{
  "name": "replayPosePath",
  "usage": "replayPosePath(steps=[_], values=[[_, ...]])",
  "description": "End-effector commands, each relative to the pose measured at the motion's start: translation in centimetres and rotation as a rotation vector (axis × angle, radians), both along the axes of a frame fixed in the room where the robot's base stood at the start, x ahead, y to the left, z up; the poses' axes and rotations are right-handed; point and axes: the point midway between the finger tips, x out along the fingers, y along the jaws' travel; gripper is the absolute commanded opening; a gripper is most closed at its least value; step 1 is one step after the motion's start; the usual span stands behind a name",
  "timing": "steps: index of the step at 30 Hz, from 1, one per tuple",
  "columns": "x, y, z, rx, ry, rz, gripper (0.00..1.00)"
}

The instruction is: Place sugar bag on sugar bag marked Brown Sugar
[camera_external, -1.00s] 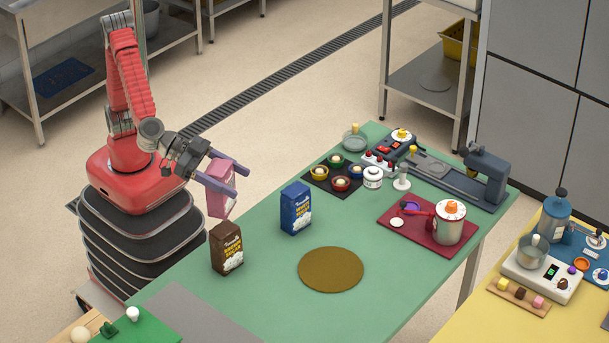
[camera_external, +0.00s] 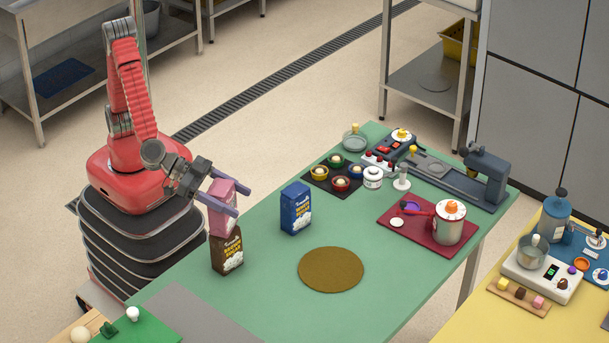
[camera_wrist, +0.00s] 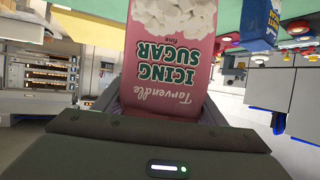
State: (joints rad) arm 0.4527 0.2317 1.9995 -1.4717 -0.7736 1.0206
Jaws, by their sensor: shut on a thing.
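A pink bag marked Icing Sugar (camera_external: 221,207) is held upright between the purple fingers of my gripper (camera_external: 224,200). Its label shows upside down in the wrist view (camera_wrist: 172,45). The brown bag marked Brown Sugar (camera_external: 227,255) stands upright on the green table, directly below the pink bag in the external view. The pink bag's lower edge appears at the brown bag's top; I cannot tell whether they touch. My gripper is shut on the pink bag.
A blue sugar bag (camera_external: 296,208) stands to the right of the brown one on the green table (camera_external: 270,270). A round brown mat (camera_external: 331,269) lies bare further right. A tray of small bowls (camera_external: 340,177) and a red mat with a pot (camera_external: 449,222) are beyond.

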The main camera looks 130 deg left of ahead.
Motion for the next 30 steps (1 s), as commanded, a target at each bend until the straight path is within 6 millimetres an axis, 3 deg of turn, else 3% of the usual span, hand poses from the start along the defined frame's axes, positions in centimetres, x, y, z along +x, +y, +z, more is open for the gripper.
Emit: replayPosePath(steps=[12, 13, 20, 30], values=[[0.07, -0.01, -0.24, 0.0, -0.005, 0.0, 0.07], [0.02, 0.0, -0.46, 0.0, -0.001, -0.001, 0.67], [0.01, 0.0, -0.44, 0.001, -0.002, 0.0, 0.83], [-0.13, -0.08, -0.25, 0.0, -0.002, -0.001, 0.83]])
